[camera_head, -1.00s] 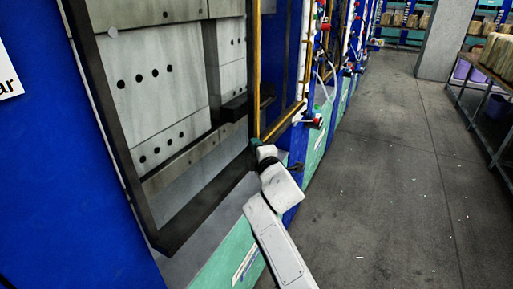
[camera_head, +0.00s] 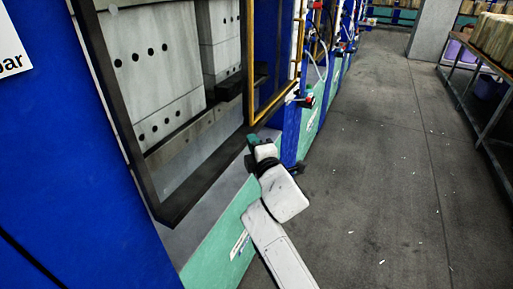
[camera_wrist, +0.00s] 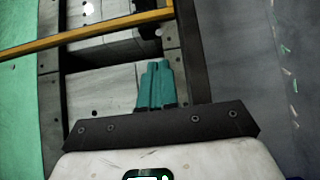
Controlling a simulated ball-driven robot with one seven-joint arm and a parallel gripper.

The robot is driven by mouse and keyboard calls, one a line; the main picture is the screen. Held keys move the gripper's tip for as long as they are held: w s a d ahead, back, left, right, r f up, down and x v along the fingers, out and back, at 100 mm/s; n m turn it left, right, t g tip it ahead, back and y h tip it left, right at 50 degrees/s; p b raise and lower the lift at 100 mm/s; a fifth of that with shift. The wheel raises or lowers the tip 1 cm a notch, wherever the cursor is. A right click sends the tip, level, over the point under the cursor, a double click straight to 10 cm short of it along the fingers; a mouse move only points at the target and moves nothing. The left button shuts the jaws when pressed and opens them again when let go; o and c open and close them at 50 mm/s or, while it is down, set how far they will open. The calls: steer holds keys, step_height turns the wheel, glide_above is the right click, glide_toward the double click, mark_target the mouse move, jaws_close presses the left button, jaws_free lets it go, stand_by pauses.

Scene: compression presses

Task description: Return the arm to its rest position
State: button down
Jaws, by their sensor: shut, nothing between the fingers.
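My white arm reaches up from the bottom of the head view. At its end my gripper (camera_head: 253,140) has teal fingers and sits in front of the lower right corner of the press opening, near the yellow frame edge. In the wrist view my gripper (camera_wrist: 156,72) shows its teal fingers side by side, shut and empty. Behind the fingers in that view is the pale press block (camera_wrist: 105,88), with dark holes in it. I cannot tell the exact gap between the fingertips and the press.
The blue press housing (camera_head: 80,160) fills the left, with a dark-edged opening. A yellow frame (camera_head: 262,112) stands beside it. More presses line up behind. The grey floor (camera_head: 390,170) to the right is clear except for small scraps. A shelf rack (camera_head: 485,85) stands at far right.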

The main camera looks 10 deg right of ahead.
steer(key=s+d+f+m+g+h, duration=0.2)
steer(key=s+d+f+m+g, duration=0.3)
steer(key=s+f, duration=0.55)
steer(key=s+d+f+m+g+h, duration=0.1)
steer(key=s+d+f+m+g, duration=0.2)
steer(key=s+d+f+m, duration=0.55)
steer(key=s+f+m+g, duration=0.2)
steer(key=s+g, duration=0.1)
steer(key=s, duration=0.7)
steer(key=s+d+f+m+g, duration=0.1)
steer(key=s+f+m+g, duration=0.1)
steer(key=s, duration=0.9)
steer(key=s+f+m+g, duration=0.2)
steer(key=s+g, duration=0.1)
steer(key=s, duration=0.7)
steer(key=shift+s+d+f+g+y, duration=0.2)
steer(key=shift+d+f+g+y, duration=0.1)
steer(key=shift+d+g, duration=0.1)
steer(key=c, duration=1.8)
jaws_free()
steer(key=shift+m, duration=0.25)
